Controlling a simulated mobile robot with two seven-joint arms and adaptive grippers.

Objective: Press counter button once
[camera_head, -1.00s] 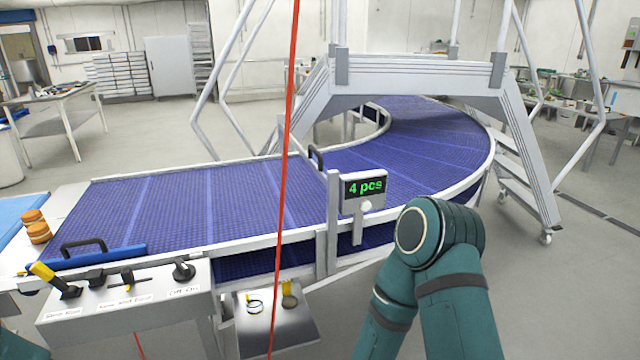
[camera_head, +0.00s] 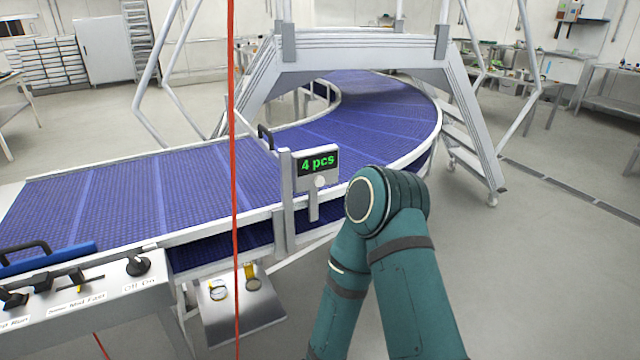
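The counter (camera_head: 317,162) is a small grey box on a post at the near edge of the conveyor. Its dark display reads "4 pcs" in green. A round white button (camera_head: 320,181) sits below the display and is in plain sight. My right arm, teal with dark bands, stands just right of the counter, with its rounded joint near the box; I cannot tell whether they touch. Neither of my grippers shows in this view.
A curved blue conveyor (camera_head: 110,193) runs behind the counter. A control panel (camera_head: 95,290) with knobs is at lower left, and a metal tray (camera_head: 243,310) hangs below the belt. A red cord (camera_head: 234,120) crosses vertically. Grey steps (camera_head: 470,165) bridge the belt. Floor at right is clear.

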